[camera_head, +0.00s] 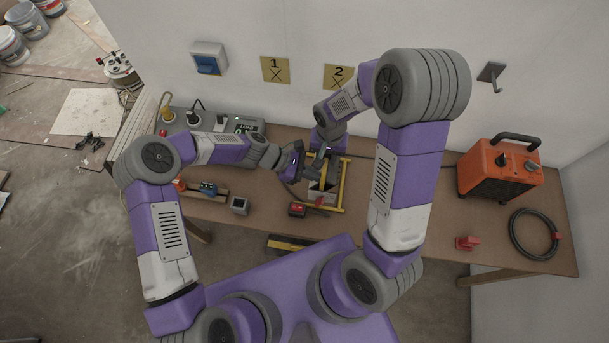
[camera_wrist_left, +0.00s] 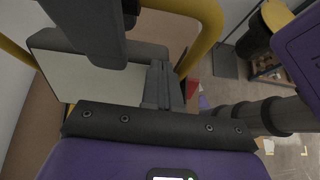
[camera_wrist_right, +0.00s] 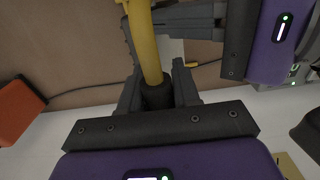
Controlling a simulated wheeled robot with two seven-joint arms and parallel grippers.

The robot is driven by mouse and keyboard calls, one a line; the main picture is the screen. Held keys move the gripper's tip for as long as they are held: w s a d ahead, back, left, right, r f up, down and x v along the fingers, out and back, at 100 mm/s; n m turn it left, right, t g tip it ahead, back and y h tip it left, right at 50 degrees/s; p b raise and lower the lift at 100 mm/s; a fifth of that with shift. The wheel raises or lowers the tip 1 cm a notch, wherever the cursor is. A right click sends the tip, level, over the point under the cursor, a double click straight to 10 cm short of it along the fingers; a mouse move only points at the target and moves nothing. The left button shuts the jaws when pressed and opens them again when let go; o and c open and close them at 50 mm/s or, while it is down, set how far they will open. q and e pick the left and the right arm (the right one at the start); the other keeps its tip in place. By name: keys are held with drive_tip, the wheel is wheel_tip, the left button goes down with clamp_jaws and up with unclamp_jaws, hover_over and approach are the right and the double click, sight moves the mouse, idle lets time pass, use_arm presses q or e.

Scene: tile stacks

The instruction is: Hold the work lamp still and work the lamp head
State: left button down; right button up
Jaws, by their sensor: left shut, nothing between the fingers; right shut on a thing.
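The work lamp has a yellow tube frame (camera_head: 342,185) and stands at the middle of the bench. Its lamp head (camera_wrist_left: 82,92), a dark housing with a pale panel, fills the left part of the left wrist view. My right gripper (camera_wrist_right: 160,92) is shut on the dark-sleeved yellow tube (camera_wrist_right: 146,45) of the frame. In the head view the right gripper (camera_head: 322,150) is at the lamp's far side and partly hidden. My left gripper (camera_head: 296,165) is shut and empty, close beside the lamp head; its fingers also show in the left wrist view (camera_wrist_left: 160,85). I cannot tell whether they touch it.
A red-topped block (camera_head: 297,209) and a small grey cube (camera_head: 240,205) lie left of the lamp. A grey control panel (camera_head: 200,122) stands at the back left. An orange box (camera_head: 498,168) and a black cable coil (camera_head: 524,251) are at the right.

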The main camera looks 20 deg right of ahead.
use_arm(q)
drive_tip(key=w+a+r+n, duration=0.7)
drive_tip(key=a+n, duration=0.2)
drive_tip(key=a, duration=0.1)
drive_tip(key=s+d+f+n, duration=0.2)
drive_tip(key=d+n, duration=0.1)
drive_tip(key=s+d+f+n, duration=0.2)
drive_tip(key=d+f+n, duration=0.1)
drive_tip(key=d, duration=0.1)
drive_tip(key=s+d+f+n+h, duration=0.1)
drive_tip(key=s+d+f+n, duration=0.1)
drive_tip(key=d+n, duration=0.1)
drive_tip(key=shift+d+f+g, duration=0.15)
drive_tip(key=shift+f+g, duration=0.1)
drive_tip(key=shift+g, duration=0.05)
idle(0.9)
drive_tip(key=shift+d, duration=0.1)
